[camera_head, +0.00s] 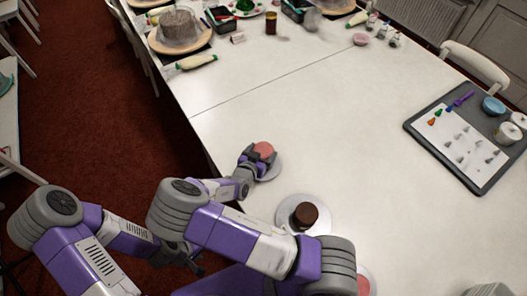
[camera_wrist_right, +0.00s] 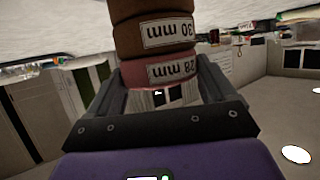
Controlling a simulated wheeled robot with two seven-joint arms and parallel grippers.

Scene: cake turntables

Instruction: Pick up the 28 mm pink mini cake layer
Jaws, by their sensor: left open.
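The pink 28 mm mini cake layer (camera_wrist_right: 168,74) shows upside down in the right wrist view, against a brown 30 mm layer (camera_wrist_right: 160,36) with another brown layer beyond. In the head view the pink layer (camera_head: 263,150) is uppermost on a turntable (camera_head: 271,172) near the table's left edge. My right gripper (camera_head: 258,160) has its fingers on both sides of the pink layer; they also show in the right wrist view (camera_wrist_right: 160,84). Whether they press on it I cannot tell. My left gripper (camera_head: 194,266) is open and low, left of the table, partly hidden by my right arm.
A dark brown cake (camera_head: 304,215) stands on another turntable (camera_head: 284,212), near my right arm. A pink item (camera_head: 363,284) is partly hidden at the bottom. A grey tray (camera_head: 482,187) with piping tips lies at right. The middle of the table is clear.

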